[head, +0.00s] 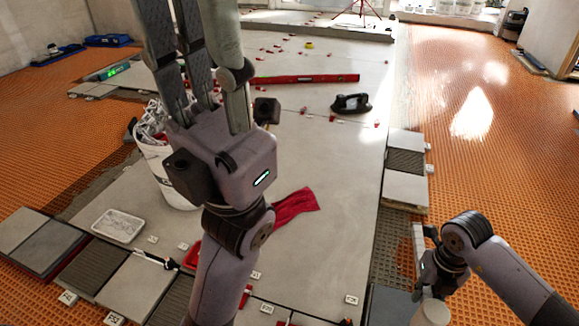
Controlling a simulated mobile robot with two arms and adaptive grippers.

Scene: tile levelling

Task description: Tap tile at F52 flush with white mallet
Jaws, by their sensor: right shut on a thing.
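My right gripper (428,277) is at the lower right, shut on what looks like the white mallet. A pale, rounded mallet head (431,313) shows just below it, partly cut by the bottom edge. Whether it touches a tile cannot be told. My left gripper (200,45) is large in the foreground, pointing up; its fingertips leave the top of the frame, so its opening is unclear. Small white labels stand by the tiles, one at the lower left (114,319) and one near the lower middle (351,299); I cannot read F52 surely on any.
A white bucket (180,188) stands partly behind my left arm. A white tray (118,226), a red cloth (297,206), a black suction lifter (351,103) and a red level (305,78) lie on the tiles. Orange matting (500,180) is clear at right.

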